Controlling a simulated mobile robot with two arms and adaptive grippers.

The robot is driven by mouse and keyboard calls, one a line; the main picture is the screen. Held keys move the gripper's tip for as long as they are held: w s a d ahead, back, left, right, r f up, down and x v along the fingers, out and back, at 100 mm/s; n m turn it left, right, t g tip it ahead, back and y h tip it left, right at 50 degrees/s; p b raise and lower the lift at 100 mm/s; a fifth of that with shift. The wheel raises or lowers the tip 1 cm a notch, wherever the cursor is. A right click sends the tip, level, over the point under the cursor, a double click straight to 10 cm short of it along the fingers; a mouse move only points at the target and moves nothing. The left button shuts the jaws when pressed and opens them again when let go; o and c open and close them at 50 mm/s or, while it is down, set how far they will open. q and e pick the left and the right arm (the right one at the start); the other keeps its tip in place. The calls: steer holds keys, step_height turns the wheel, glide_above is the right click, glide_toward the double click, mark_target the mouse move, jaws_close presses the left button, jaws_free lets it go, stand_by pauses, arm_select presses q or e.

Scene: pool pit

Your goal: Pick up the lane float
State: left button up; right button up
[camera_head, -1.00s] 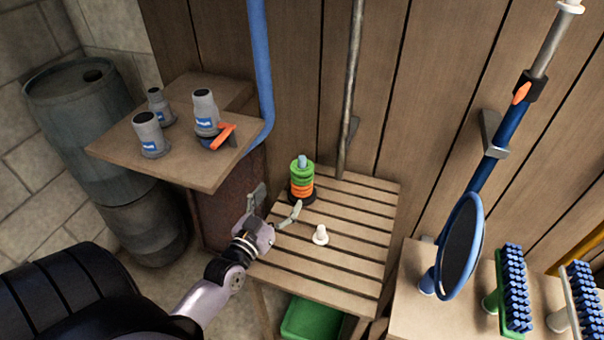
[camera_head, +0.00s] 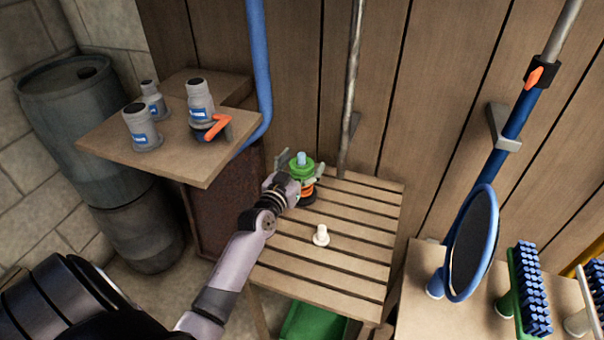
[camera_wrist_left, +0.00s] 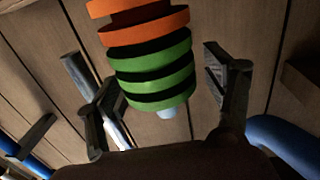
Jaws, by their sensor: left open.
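The lane float (camera_head: 302,167) looks like an upright stack of green and orange discs with a pale blue tip. It stands on a dark base at the back of the slatted table (camera_head: 345,267). My left gripper (camera_head: 299,170) is open, with one finger on either side of the stack. In the left wrist view, the green and orange discs (camera_wrist_left: 155,70) sit between the spread fingers (camera_wrist_left: 166,88), with gaps visible at both sides. The lower discs are partly hidden by the gripper in the head view. My right gripper is not in view.
A small white peg (camera_head: 321,236) stands on the slats just in front. A wooden shelf (camera_head: 190,165) with several grey bottles is at left, beside a blue pipe (camera_head: 260,75). A metal pole (camera_head: 352,90) rises behind the table. Brushes stand at right.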

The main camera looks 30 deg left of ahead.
arm_select(q)
steer(key=shift+r, duration=0.1)
steer(key=shift+c, duration=0.2)
steer(key=c, duration=1.3)
step_height(320, 180, up, 20)
steer(key=p, duration=0.3)
steer(key=shift+p, duration=0.45)
